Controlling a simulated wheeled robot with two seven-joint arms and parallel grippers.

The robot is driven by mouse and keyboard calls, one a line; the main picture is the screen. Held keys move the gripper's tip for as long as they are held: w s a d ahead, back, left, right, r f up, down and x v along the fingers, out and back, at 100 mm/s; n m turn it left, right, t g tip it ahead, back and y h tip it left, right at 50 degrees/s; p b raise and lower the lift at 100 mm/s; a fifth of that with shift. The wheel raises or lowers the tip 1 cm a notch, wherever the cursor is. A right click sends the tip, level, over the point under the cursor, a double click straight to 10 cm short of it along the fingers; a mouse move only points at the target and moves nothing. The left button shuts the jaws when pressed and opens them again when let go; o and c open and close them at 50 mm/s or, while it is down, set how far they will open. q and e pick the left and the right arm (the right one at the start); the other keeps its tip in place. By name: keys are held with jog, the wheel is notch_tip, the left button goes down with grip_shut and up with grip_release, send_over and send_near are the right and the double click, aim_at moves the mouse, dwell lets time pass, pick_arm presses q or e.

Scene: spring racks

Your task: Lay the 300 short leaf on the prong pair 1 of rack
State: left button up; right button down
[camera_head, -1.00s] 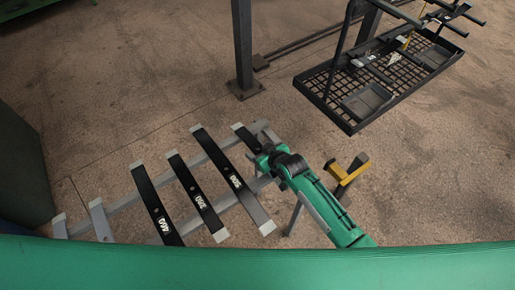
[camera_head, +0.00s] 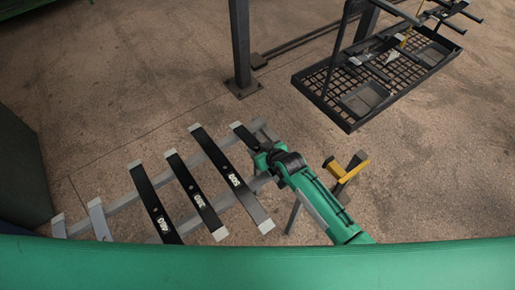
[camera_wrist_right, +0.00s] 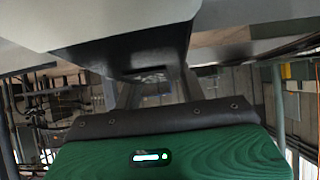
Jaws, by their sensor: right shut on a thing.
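A short black leaf (camera_head: 243,133) lies at the right end of the grey rails in the head view. Its near part and any label on it are hidden by my right gripper (camera_head: 264,156). My right gripper is shut on this leaf at the rails. In the right wrist view a dark leaf with a hole (camera_wrist_right: 125,55) is close in front of the camera. The black rack with its prongs (camera_head: 455,14) stands at the top right, partly cut off by the frame edge. I cannot tell which prongs are pair 1. My left gripper is not in view.
Three longer black leaves with pale ends lie left of my gripper: one marked 500 (camera_head: 223,165), a middle one with a blurred label (camera_head: 186,181), and one marked 400 (camera_head: 149,193). A mesh tray (camera_head: 342,113), a dark post (camera_head: 241,50) and a yellow-topped stand (camera_head: 350,170) are nearby.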

aim_at(258, 149)
notch_tip(258, 149, up, 20)
jog(key=b, duration=0.2)
jog(key=shift+b, duration=0.3)
